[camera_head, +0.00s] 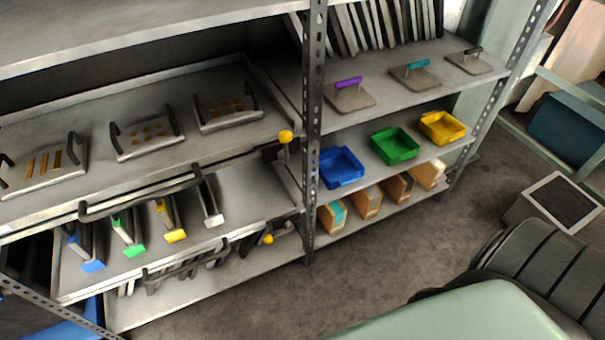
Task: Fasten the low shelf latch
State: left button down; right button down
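The low shelf latch (268,239) is a small yellow knob on a dark bracket, at the right end of the lower pull-out shelf (238,190), left of the perforated post. Its knob sits low, at the left end of the dark part. A second latch with a yellow knob (285,136) is above it, at the right end of the upper shelf (80,108); that knob stands up above its bracket. Whether either latch is engaged I cannot tell. Neither of my grippers is in view.
A dark bar handle (140,190) runs along the upper shelf's front, and another (187,262) is below it. A perforated post (312,130) stands right of the latches. Blue (341,167), green (395,146) and yellow (442,128) trays sit right of it. Floor (390,235) in front is clear.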

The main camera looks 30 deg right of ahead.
aim_at(278, 235)
jog(key=z, duration=0.7)
jog(key=i+l, duration=0.2)
jog(key=l, duration=0.15)
